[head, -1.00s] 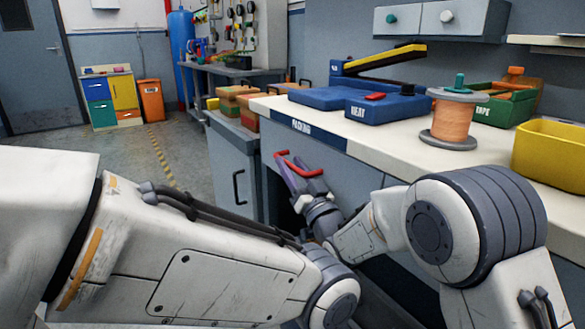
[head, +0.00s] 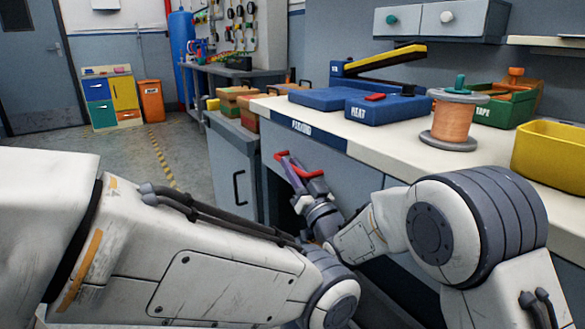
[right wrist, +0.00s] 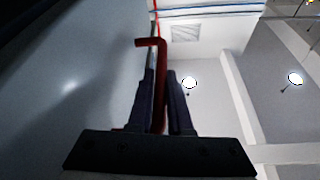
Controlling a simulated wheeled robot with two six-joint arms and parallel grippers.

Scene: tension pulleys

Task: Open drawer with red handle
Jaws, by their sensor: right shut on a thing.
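The red handle (head: 306,172) is a bar on the grey drawer front (head: 354,178) under the packing counter. My right gripper (head: 303,175) is at the handle, with its dark fingers shut on it. In the right wrist view the red handle (right wrist: 160,85) runs between the two fingers of the right gripper (right wrist: 166,95), and its bent end shows past the tips. A smooth grey surface lies to the left there. My arm hides the lower part of the drawer area, and I cannot tell whether a gap shows at the drawer. My left gripper is not in view.
The white counter (head: 400,150) above holds a blue heat sealer (head: 385,108), a copper spool (head: 453,122) and a yellow bin (head: 562,150). A grey cabinet (head: 231,170) with a black handle stands left of the drawer. The floor farther left is clear.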

